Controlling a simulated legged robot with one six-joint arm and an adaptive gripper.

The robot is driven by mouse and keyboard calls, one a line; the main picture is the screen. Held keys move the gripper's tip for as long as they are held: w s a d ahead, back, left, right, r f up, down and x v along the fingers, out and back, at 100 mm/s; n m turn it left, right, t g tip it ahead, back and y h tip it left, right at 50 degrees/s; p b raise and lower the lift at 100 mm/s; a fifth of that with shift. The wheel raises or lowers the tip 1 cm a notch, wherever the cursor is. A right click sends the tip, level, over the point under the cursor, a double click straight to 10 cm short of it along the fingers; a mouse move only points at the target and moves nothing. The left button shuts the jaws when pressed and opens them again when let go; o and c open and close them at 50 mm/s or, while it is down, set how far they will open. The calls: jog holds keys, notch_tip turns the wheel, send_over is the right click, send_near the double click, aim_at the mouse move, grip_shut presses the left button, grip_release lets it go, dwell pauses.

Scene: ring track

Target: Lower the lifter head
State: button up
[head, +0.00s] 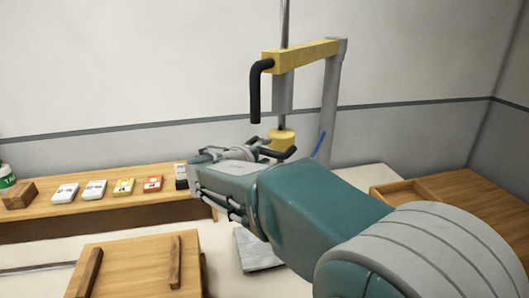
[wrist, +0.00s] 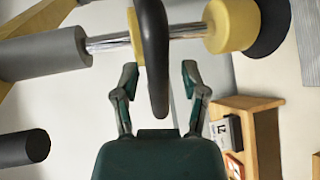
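The lifter stands at the back in the head view, with a yellow beam (head: 300,55), a grey post and a black grip (head: 256,92) hanging from the beam's left end. Its yellow lifter head (head: 284,137) hangs below a grey cylinder, just beyond my gripper (head: 268,150). In the wrist view the yellow head (wrist: 231,25) sits on a shiny rod with a black pad beside it. My gripper (wrist: 160,75) is open there. A curved black bar (wrist: 155,60) shows between its fingers, with gaps on both sides. I cannot tell its depth.
A wooden shelf (head: 110,210) at left holds several small boxes and a wooden block (head: 18,195). A wooden board with two bars (head: 140,265) lies at front left. A wooden tray (head: 400,192) is at right. The black grip's end (wrist: 22,149) shows at left in the wrist view.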

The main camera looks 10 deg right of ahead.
grip_shut()
notch_tip(320, 180, down, 20)
dwell(0.3)
jog(key=shift+s, duration=0.1)
jog(key=shift+o, duration=1.5)
grip_release()
jog(key=v, duration=1.2)
